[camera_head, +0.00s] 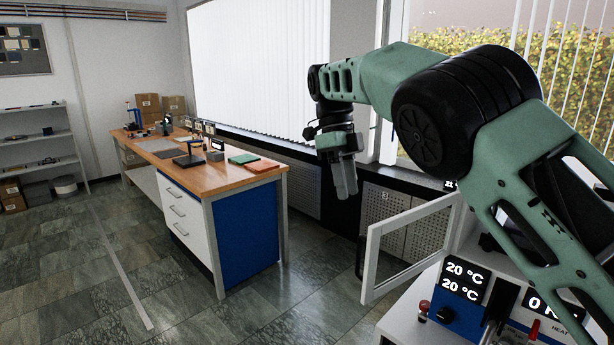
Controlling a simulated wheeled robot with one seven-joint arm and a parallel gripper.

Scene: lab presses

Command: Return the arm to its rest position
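My arm, green with black joints, reaches in from the right and is raised and bent across the picture. My gripper (345,180) hangs down from the arm's end, in front of the window wall, left of the open press door. Its fingers are seen nearly edge-on and look close together, so I cannot tell whether they are open or shut. No held thing shows at the fingertips. The gripper is apart from the workbench and the press.
A press (400,322) with 20 °C displays stands at lower right, its framed door (367,265) swung open. A wooden-topped workbench (222,176) with small devices is at left. Shelves (40,134) stand at far left. The floor (85,275) in front of the bench is clear.

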